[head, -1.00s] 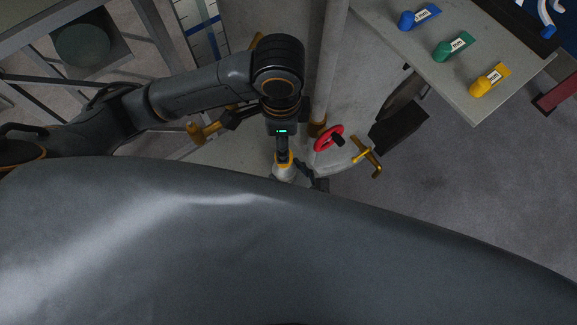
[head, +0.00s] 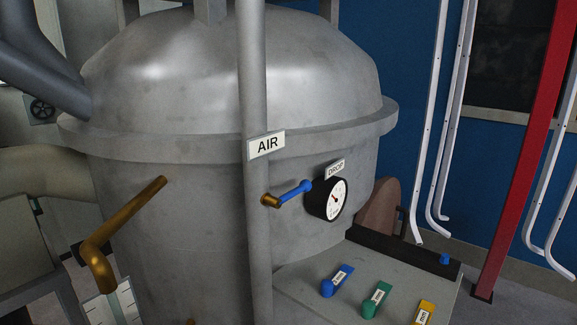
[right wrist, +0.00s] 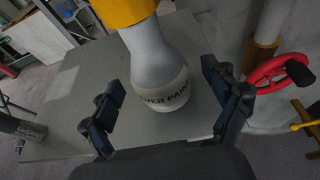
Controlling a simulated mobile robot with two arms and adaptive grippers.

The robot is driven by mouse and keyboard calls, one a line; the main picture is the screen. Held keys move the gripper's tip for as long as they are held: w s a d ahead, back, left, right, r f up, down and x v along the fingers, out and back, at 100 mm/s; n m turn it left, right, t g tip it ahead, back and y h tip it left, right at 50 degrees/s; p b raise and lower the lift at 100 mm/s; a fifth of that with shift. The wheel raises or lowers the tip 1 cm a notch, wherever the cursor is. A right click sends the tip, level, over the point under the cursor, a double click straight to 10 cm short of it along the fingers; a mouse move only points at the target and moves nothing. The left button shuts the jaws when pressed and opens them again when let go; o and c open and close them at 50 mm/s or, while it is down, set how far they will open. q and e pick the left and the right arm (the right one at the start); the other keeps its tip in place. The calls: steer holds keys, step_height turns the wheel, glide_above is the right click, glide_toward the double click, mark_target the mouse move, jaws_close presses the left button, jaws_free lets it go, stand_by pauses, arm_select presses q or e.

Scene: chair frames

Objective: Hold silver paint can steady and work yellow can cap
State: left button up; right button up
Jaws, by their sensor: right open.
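My right gripper (right wrist: 161,80) is open. One finger is on the left of the can and one on the right, with a visible gap at least on the left side. My left gripper is in neither view now. The head view now shows neither the can nor the cap.
The can is over a grey slab (right wrist: 70,110). A red handwheel (right wrist: 262,76) is close to the right finger. The head view shows a large grey tank (head: 190,230), a pipe with an AIR sign (head: 266,144), a gauge (head: 327,198) and a shelf (head: 300,275) with coloured handles.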

steer(key=v, duration=1.2)
steer(key=shift+d, duration=0.1)
